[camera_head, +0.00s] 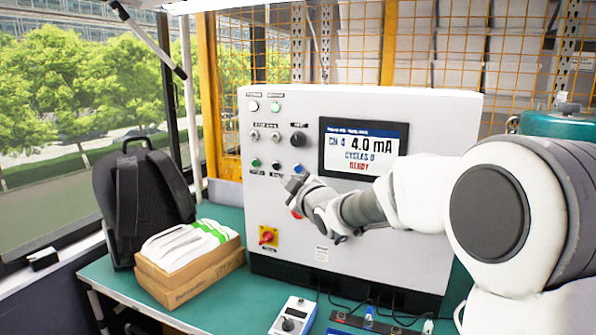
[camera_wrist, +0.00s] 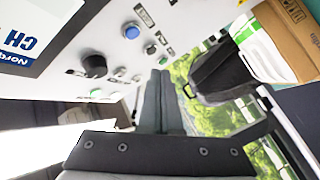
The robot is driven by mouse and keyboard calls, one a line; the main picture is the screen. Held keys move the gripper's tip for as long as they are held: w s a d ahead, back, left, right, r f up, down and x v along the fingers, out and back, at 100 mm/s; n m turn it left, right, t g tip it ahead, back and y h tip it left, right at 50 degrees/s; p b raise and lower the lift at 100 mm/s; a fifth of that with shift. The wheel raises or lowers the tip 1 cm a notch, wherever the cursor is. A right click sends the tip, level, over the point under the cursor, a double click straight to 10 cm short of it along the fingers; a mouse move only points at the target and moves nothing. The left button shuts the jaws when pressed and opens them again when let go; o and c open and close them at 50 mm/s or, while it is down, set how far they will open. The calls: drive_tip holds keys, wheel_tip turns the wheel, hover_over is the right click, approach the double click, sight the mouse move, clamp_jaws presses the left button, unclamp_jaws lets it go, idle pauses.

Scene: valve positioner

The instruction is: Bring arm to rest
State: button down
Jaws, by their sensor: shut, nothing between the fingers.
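My gripper (camera_head: 296,184) is in front of the white control cabinet (camera_head: 270,215), close to the lower part of its button area. In the wrist view my gripper (camera_wrist: 160,75) has its two dark fingers side by side, shut and empty. I cannot tell whether the fingertips touch the panel. My arm reaches in from the right and covers part of the cabinet's front. A blue button (camera_head: 298,169) shows just above the gripper; it also shows in the wrist view (camera_wrist: 131,31). The cabinet's screen (camera_head: 362,147) reads CH 4, 4.0 mA, CYCLES 0, READY.
The cabinet stands on a green table (camera_head: 235,293). A black backpack (camera_head: 140,200) and a cardboard box (camera_head: 190,275) with white packets are on the left. A small grey device (camera_head: 293,316) lies in front. A yellow-framed wire fence (camera_head: 389,45) stands behind.

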drive_tip(key=s+d+r+m+g+h+p, duration=0.2)
drive_tip(key=s+d+m+g+h+p, duration=0.4)
drive_tip(key=s+d, duration=0.95)
drive_tip(key=s+d+f+m+g, duration=0.1)
drive_tip(key=s+m, duration=0.2)
drive_tip(key=s, duration=0.5)
drive_tip(key=s+d+f+m+g+h, duration=0.1)
drive_tip(key=s+f+m, duration=0.1)
drive_tip(key=s, duration=0.7)
drive_tip(key=s+d+f+m+g, duration=0.1)
drive_tip(key=s+m, duration=0.3)
drive_tip(key=s, duration=0.5)
drive_tip(key=shift+d+f+g+h+p, duration=0.3)
drive_tip(key=shift+d+f+g+p, duration=0.1)
drive_tip(key=shift+f, duration=0.15)
